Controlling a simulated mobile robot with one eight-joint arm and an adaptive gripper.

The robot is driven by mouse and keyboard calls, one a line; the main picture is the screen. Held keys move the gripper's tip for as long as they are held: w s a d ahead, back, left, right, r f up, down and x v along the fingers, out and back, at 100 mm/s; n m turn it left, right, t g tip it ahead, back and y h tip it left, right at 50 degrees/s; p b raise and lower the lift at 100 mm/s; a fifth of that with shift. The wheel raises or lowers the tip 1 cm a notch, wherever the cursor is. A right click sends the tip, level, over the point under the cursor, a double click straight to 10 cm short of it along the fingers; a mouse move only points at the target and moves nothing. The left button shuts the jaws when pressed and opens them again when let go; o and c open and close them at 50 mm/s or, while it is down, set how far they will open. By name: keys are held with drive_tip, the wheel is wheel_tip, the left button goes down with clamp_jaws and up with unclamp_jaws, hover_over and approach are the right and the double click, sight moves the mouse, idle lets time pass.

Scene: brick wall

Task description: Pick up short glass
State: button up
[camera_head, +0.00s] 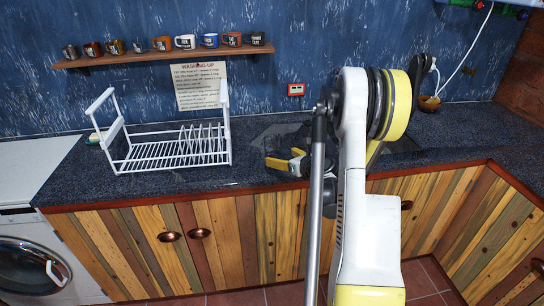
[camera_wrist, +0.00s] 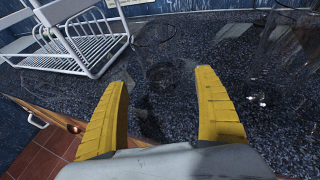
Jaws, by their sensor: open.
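A clear glass (camera_wrist: 159,55) shows faintly in the wrist view, upright on the dark countertop, just beyond and between my fingertips. Its round rim and darker base are only thin outlines, and its height is hard to judge. My gripper (camera_wrist: 163,80) has two yellow fingers spread wide, with nothing held between them. In the head view my gripper (camera_head: 289,161) is low over the counter, right of the white rack, partly hidden by my arm. The glass cannot be made out clearly there.
A white dish rack (camera_head: 170,150) stands to the left; it also shows in the wrist view (camera_wrist: 75,45). Other clear glassware (camera_wrist: 285,45) is at the right of the wrist view. The wooden counter edge (camera_head: 230,188) runs along the front. A shelf of mugs (camera_head: 165,57) is above.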

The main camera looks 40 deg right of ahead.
sight(277, 154)
drive_tip(key=b+x, duration=0.2)
drive_tip(key=x, duration=0.5)
drive_tip(key=shift+r, duration=0.2)
drive_tip(key=c, duration=1.5)
